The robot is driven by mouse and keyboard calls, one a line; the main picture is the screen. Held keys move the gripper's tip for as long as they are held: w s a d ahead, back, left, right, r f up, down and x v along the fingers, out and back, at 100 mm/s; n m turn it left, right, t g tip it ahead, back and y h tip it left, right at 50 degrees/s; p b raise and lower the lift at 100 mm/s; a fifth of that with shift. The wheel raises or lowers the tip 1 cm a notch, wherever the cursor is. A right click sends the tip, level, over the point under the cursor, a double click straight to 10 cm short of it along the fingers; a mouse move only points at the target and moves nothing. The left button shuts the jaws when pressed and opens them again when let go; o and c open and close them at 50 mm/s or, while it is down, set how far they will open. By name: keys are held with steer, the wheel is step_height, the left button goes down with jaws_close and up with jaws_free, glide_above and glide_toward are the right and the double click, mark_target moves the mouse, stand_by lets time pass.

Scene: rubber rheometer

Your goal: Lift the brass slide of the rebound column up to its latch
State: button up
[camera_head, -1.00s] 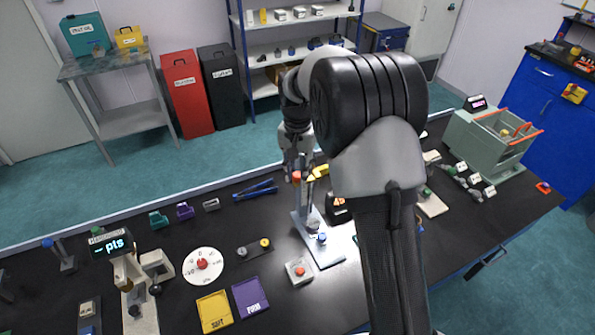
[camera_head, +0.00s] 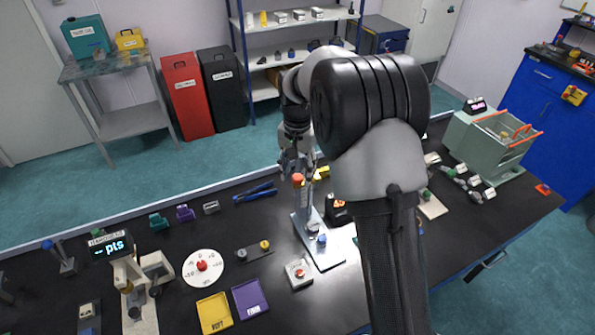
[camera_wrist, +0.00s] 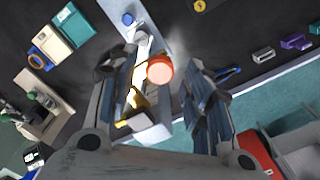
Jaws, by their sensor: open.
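The rebound column (camera_head: 303,210) stands upright on a pale metal base plate (camera_head: 322,255) on the black bench. An orange-red cap (camera_head: 298,179) shows near its top, and in the wrist view the cap (camera_wrist: 160,69) lies between the fingers. A brass-coloured piece (camera_wrist: 138,103), seemingly the slide, shows beside the cap, nearer the left finger. Its height on the column and the latch cannot be made out. My gripper (camera_wrist: 160,88) is open, with one finger on each side of the column top. In the head view my gripper (camera_head: 297,165) is partly hidden by my arm.
Left of the column are blue-handled pliers (camera_head: 256,192), a white dial (camera_head: 202,266), and yellow (camera_head: 214,312) and purple (camera_head: 250,298) trays. A small box with a red button (camera_head: 299,272) sits in front. A grey-green machine (camera_head: 487,140) stands at the right.

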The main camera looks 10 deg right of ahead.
step_height(320, 180, up, 12)
steer(key=shift+f, duration=0.2)
stand_by(0.4)
steer(key=s+r+n+t+b, duration=0.3)
steer(key=s+b, duration=0.4)
steer(key=s, duration=1.1)
steer(key=s+f+n+t+b, duration=0.1)
steer(key=s+f+n+b, duration=0.2)
steer(key=s+f, duration=0.9)
steer(key=s+b, duration=0.2)
steer(key=s, duration=0.2)
steer(key=shift+f+n+t+b, duration=0.15)
steer(key=shift+n+t+b, duration=0.25)
